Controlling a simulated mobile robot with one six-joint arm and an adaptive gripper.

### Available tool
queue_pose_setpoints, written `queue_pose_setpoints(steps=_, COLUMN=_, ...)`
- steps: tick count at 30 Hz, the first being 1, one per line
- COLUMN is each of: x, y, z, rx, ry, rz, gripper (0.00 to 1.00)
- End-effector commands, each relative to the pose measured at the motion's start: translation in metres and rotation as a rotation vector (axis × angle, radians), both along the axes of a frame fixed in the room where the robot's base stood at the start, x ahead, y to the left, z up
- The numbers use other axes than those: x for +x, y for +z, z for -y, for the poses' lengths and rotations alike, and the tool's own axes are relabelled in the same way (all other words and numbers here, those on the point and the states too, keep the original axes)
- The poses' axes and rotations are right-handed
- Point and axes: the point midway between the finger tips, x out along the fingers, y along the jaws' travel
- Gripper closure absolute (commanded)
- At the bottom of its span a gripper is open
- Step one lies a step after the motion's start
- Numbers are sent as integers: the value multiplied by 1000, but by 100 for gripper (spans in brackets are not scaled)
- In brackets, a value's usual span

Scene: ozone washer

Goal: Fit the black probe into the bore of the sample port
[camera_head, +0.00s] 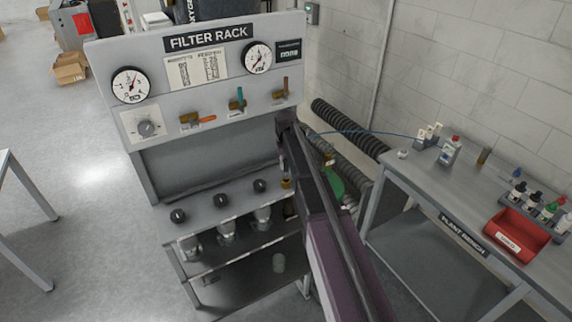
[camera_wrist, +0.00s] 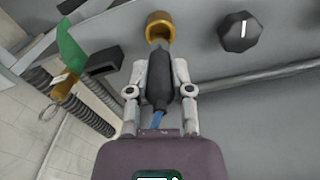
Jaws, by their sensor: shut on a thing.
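In the wrist view my gripper (camera_wrist: 162,72) is shut on the black probe (camera_wrist: 158,92), with one finger on each side of its body. The probe's grey metal tip points toward the brass sample port (camera_wrist: 158,20) and overlaps the near edge of its bore. I cannot tell whether the tip is inside the bore or only in front of it. A blue cable leaves the probe's rear end. In the head view the brass port (camera_head: 286,183) shows at the left edge of my arm. My arm hides the gripper and probe there.
A black knob (camera_wrist: 239,31) is close beside the port. More knobs line the filter rack's ledge (camera_head: 215,225). A green-tagged item (camera_wrist: 71,48) and ribbed hoses (camera_wrist: 75,105) lie on the other side. A plant bench (camera_head: 440,200) with bottles stands at right. The blue cable (camera_head: 355,132) stretches toward it.

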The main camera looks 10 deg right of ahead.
Motion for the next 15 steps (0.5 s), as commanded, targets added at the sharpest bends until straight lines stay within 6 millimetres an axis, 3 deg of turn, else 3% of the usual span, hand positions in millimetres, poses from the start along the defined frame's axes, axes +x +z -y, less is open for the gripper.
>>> queue_pose_setpoints(steps=15, x=0, y=-10, z=0, rx=0, ry=0, rz=0, gripper=100)
